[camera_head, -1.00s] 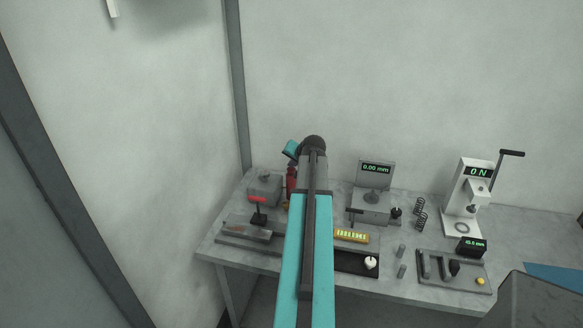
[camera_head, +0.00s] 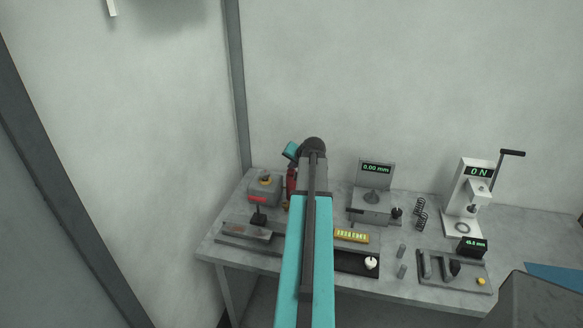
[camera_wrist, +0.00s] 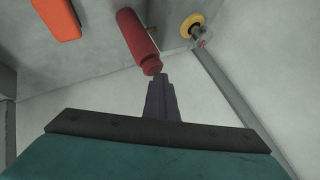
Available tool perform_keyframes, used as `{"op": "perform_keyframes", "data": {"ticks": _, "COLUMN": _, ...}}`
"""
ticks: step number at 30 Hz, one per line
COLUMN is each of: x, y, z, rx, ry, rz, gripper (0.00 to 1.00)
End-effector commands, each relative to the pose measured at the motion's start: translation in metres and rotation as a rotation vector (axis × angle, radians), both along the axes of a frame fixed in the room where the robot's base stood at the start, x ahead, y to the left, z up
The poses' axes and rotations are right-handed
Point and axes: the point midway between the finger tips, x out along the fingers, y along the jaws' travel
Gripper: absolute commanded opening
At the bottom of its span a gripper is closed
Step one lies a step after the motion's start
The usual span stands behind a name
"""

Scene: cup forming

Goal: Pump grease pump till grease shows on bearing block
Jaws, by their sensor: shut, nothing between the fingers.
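The grey bearing block (camera_head: 264,189) stands at the back left of the bench, with yellow on its top. The wrist view shows this yellow as a ring (camera_wrist: 189,21) around a grey shaft end. An upright red cylinder (camera_head: 291,182), which looks like the grease pump, stands just right of the block. It also shows in the wrist view (camera_wrist: 137,35). My gripper (camera_wrist: 160,80) is shut and empty, its tips close to the cylinder's near end; I cannot tell if they touch. In the head view my arm hides the fingers and part of the cylinder.
A red handle (camera_head: 257,198) on a black post stands in front of the block; a red-orange piece (camera_wrist: 58,18) shows in the wrist view. Right are a 0.00 mm gauge (camera_head: 376,168), springs (camera_head: 420,212) and a white press (camera_head: 466,190). Walls stand behind and left.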

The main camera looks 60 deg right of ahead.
Motion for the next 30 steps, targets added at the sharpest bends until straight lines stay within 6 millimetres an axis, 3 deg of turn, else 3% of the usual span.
{"op": "perform_keyframes", "data": {"ticks": 11, "x": 0.0, "y": 0.001, "z": -0.002, "rx": 0.004, "ry": 0.003, "rz": 0.002, "gripper": 0.0}}
{"op": "perform_keyframes", "data": {"ticks": 30, "x": 0.0, "y": 0.001, "z": 0.022, "rx": 0.002, "ry": 0.002, "rz": 0.001, "gripper": 0.0}}
